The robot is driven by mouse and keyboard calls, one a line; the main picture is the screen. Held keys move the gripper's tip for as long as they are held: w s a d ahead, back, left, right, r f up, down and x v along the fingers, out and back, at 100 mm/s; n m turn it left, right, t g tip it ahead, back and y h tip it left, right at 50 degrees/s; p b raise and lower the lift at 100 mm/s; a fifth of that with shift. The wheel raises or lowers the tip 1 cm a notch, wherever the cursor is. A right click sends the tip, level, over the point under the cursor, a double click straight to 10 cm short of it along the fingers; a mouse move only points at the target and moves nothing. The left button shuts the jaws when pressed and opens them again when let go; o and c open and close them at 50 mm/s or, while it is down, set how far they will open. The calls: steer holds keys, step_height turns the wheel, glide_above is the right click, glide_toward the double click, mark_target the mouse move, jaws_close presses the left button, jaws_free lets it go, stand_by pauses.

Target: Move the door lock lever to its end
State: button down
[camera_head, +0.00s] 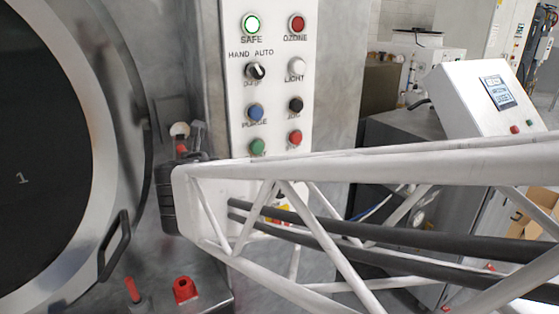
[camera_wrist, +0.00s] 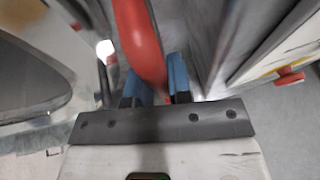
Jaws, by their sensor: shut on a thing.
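The door lock lever (camera_wrist: 140,40) is a thick, red-orange rounded handle. It runs down from the top of the wrist view to between the two blue fingers of my gripper (camera_wrist: 156,82), which are shut on it. In the head view only a small red piece (camera_head: 181,147) shows just above the end of my arm, probably part of the lever. My arm hides the rest of the lever and the fingers there. The round washer door (camera_head: 75,60) with its pale rim and black handle (camera_head: 115,246) stands at the left and looks closed.
A control panel (camera_head: 270,100) with several buttons and a knob stands just right of the lever. A short red handle (camera_head: 131,289) and a red fitting (camera_head: 185,290) sit below. A white console (camera_head: 487,98) stands at the right.

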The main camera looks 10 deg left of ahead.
steer(key=shift+w+d+n+t+h, duration=0.3)
steer(key=shift+w+d+n+t, duration=0.1)
steer(key=shift+w+d+n, duration=0.1)
steer(key=c, duration=1.1)
jaws_free()
steer(key=shift+o, duration=0.2)
steer(key=v, duration=0.7)
steer(key=shift+s+d+r, duration=0.15)
steer(key=shift+s+d, duration=0.05)
steer(key=shift+s, duration=0.1)
steer(key=shift+d, duration=0.1)
